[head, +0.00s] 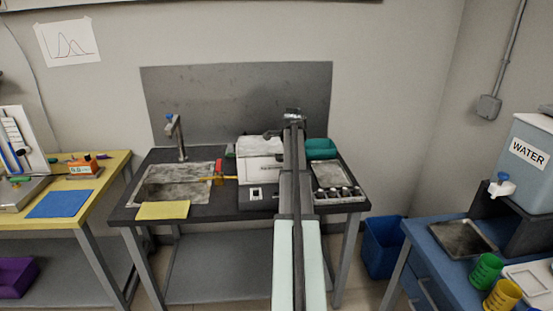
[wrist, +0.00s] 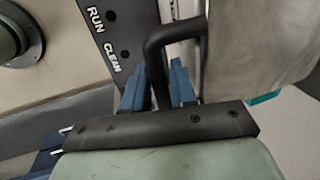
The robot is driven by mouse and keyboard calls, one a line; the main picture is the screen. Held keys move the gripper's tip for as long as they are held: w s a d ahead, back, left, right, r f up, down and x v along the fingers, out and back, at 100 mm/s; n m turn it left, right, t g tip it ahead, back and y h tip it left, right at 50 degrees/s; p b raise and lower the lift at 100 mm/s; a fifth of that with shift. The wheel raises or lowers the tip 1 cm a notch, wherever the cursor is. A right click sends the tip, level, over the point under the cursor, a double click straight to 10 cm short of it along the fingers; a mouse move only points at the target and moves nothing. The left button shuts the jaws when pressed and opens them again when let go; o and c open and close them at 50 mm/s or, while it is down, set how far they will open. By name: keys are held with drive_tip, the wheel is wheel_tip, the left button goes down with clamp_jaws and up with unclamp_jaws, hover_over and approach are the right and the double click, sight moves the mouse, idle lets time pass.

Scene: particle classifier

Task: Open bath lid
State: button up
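A white and dark machine with a printed label (head: 262,170) stands on the black table in the head view, partly hidden by my arm. In the wrist view a black bent handle (wrist: 158,50) runs from a pale grey panel (wrist: 262,40), which looks like the bath lid. My gripper (wrist: 160,85) has its two blue fingers close on either side of the handle's bar, and the bar fills the narrow gap between them. The fingertips are not clear in the head view. The lid's edges and hinge are hidden.
A dark panel marked RUN and CLEAN (wrist: 118,40) is left of the fingers. A sink (head: 175,185) with a tap (head: 176,135) and a yellow cloth (head: 163,210) are left of the machine. A metal tray (head: 332,175) and a teal object (head: 321,148) are at its right.

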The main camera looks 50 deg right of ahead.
drive_tip(key=c, duration=0.3)
drive_tip(key=shift+r, duration=0.1)
drive_tip(key=shift+w+d+r, duration=0.1)
drive_tip(key=shift+r, duration=1.5)
drive_tip(key=r, duration=0.3)
drive_tip(key=shift+w+d+r+t+h, duration=0.2)
drive_tip(key=shift+w+d+t+h, duration=0.1)
drive_tip(key=shift+t+h, duration=0.1)
